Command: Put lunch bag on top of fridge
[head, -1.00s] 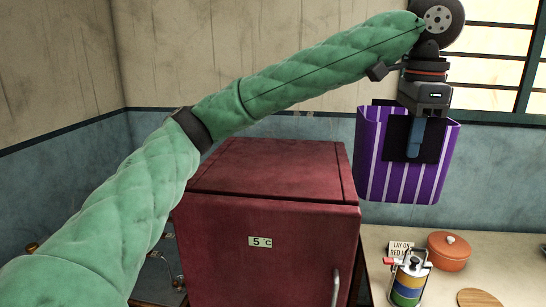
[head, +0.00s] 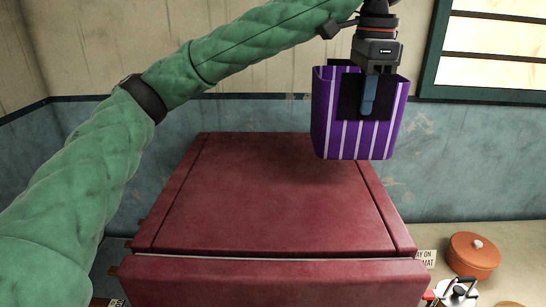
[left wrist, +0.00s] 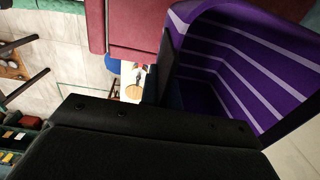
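The lunch bag (head: 335,115) is purple with white stripes and an open top. It hangs upright from my left gripper (head: 368,100), which is shut on its near wall. The dark red fridge (head: 270,195) stands below, with its flat top bare. In the head view the bag overlaps the right rear part of the fridge top and appears held above it. In the left wrist view the bag (left wrist: 235,70) fills the upper right, and part of the fridge (left wrist: 135,25) shows beside it. My right gripper is not in view.
A counter (head: 520,245) lies right of the fridge.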

